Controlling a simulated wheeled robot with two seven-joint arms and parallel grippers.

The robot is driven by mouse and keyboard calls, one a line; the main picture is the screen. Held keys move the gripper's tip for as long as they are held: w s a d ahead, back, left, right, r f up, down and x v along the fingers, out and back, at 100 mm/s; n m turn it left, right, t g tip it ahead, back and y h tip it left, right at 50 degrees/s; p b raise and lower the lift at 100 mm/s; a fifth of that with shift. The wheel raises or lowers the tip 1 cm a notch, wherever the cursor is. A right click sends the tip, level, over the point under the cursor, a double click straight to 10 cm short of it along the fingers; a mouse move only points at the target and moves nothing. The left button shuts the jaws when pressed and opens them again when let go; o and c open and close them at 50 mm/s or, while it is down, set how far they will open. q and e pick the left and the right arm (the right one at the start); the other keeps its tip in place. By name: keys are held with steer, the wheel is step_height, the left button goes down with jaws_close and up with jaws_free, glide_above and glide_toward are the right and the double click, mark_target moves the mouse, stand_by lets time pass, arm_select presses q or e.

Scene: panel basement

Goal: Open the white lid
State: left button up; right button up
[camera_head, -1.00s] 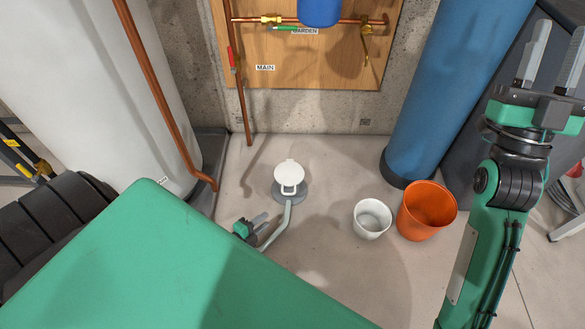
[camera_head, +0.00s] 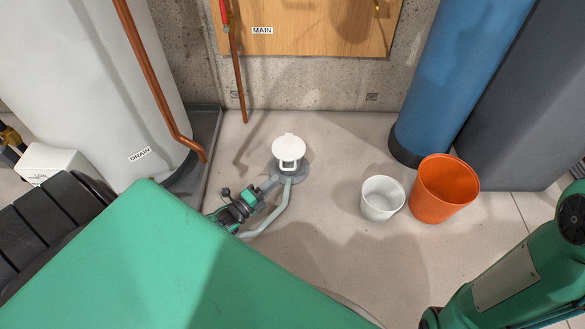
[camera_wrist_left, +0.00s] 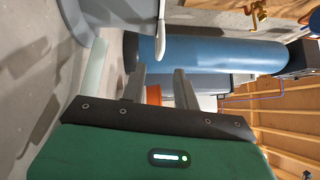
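The white lid (camera_head: 288,148) is a round disc with a handle loop at its front edge. It sits over a round grey base (camera_head: 297,171) on the floor, and looks shut. In the left wrist view the lid (camera_wrist_left: 160,28) shows edge-on at the top, with the grey base (camera_wrist_left: 84,22) left of it. My left gripper (camera_head: 271,184) is low, just left of and in front of the base; I cannot tell if it touches. Its fingers in the left wrist view (camera_wrist_left: 160,86) are apart with nothing between them. My right gripper is out of view; only its arm shows at lower right.
A pale pipe (camera_head: 270,220) runs from the base toward the front left. A white bucket (camera_head: 382,200) and an orange bucket (camera_head: 443,190) stand to the right. A white tank (camera_head: 90,90) is left, a blue cylinder (camera_head: 460,70) right. Floor behind the lid is clear.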

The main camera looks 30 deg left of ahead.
mark_target(289, 169)
arm_select(q)
steer(key=b+x, duration=0.3)
steer(key=x, duration=0.5)
steer(key=shift+w+f+b, duration=0.1)
steer(key=shift+f+b, duration=0.05)
steer(key=shift+b, duration=0.15)
steer(key=shift+w+d, duration=0.2)
steer(key=shift+w, duration=0.5)
steer(key=shift+c, duration=0.2)
jaws_close()
